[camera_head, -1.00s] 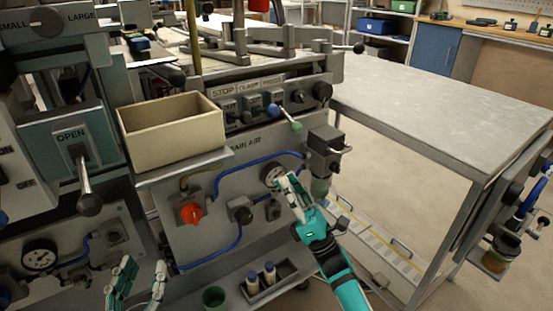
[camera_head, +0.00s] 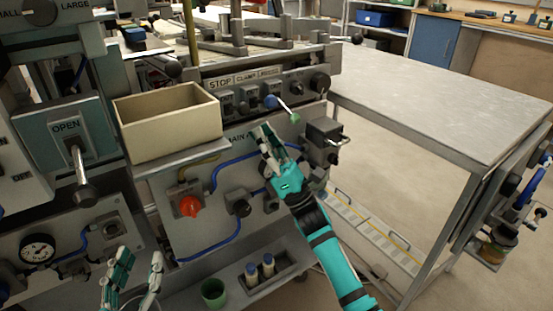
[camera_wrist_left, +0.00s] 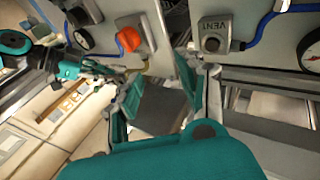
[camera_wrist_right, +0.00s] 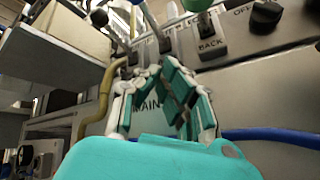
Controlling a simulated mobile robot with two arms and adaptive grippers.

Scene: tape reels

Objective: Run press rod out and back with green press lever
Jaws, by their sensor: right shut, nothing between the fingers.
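The green press lever's knob (camera_head: 295,118) sticks out from the machine's control panel, under the PRESS label. In the right wrist view the green knob (camera_wrist_right: 197,4) is cut by the top edge, above a BACK plate. My right gripper (camera_head: 264,132) is shut and empty, below and left of the green knob and apart from it. Its fingers (camera_wrist_right: 168,88) show close together in front of the panel. My left gripper (camera_head: 136,268) is open and empty at the lower left; its spread fingers (camera_wrist_left: 165,105) also show in the left wrist view. I cannot make out the press rod.
A blue-knobbed lever (camera_head: 271,102) stands just left of the green one. An open beige bin (camera_head: 168,137) sits on a shelf to the left. A grey valve box (camera_head: 323,142), blue hoses and a red knob (camera_head: 189,206) are nearby. The grey table (camera_head: 440,110) at right is bare.

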